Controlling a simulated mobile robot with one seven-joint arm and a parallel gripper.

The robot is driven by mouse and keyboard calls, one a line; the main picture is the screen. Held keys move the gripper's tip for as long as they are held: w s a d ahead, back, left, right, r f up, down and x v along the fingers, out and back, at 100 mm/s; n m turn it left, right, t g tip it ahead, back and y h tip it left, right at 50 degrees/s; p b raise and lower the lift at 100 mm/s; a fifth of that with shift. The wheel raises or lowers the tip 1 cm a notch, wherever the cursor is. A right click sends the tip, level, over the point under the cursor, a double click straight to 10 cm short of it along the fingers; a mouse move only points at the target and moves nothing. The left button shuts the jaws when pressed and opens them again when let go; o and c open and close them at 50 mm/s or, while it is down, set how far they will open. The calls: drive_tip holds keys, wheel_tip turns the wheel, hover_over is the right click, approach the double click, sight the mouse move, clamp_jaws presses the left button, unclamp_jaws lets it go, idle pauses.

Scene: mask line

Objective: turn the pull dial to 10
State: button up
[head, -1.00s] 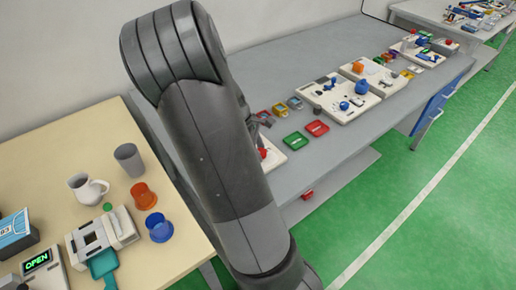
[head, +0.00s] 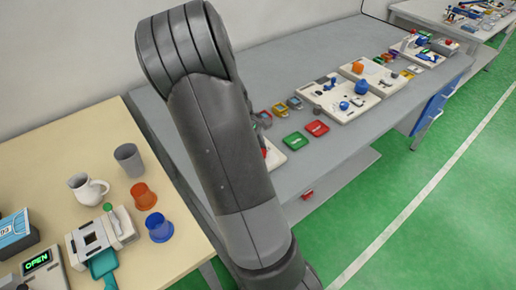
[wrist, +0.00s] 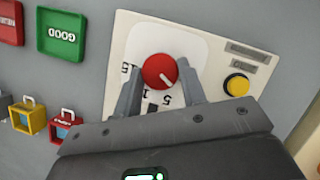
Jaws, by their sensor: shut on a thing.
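The red round pull dial (wrist: 159,71) sits on a white scale plate (wrist: 187,45) of a cream panel (wrist: 118,40) in the wrist view. A short white pointer line on it points toward the lower right of the picture. A 15 shows at the left of the scale and a 5 below the dial; other marks are partly hidden. My gripper (wrist: 158,88) has one finger on each side of the dial and is shut on it. In the head view my arm hides the dial and most of its panel (head: 276,154).
A yellow button (wrist: 237,85) is on the same panel, right of my gripper. Green (wrist: 62,33) and red (wrist: 10,22) trays lie at the left, with small yellow (wrist: 28,117) and red (wrist: 62,125) padlock-like blocks below them. More panels stand along the grey bench (head: 300,75).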

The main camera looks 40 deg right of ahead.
drive_tip(key=m, duration=0.1)
drive_tip(key=m+y, duration=0.1)
drive_tip(key=m, duration=0.1)
drive_tip(key=shift+w+d+m, duration=0.1)
drive_tip(key=shift+d+m, duration=0.15)
drive_tip(key=shift+m, duration=0.15)
drive_tip(key=m+y, duration=0.2)
drive_tip(key=m, duration=0.2)
drive_tip(key=shift+d+m, duration=0.15)
drive_tip(key=shift+m, duration=0.15)
drive_tip(key=m+y, duration=0.1)
drive_tip(key=m, duration=0.3)
drive_tip(key=shift+d+y, duration=0.1)
drive_tip(key=shift+y, duration=0.3)
drive_tip(key=shift+s+d+m+t+y, duration=0.1)
drive_tip(key=shift+m+t+y, duration=0.2)
drive_tip(key=shift+m, duration=0.75)
drive_tip(key=shift+s+m+t+y, duration=0.15)
drive_tip(key=shift+m+t, duration=0.25)
drive_tip(key=shift+m, duration=0.65)
drive_tip(key=o, duration=1)
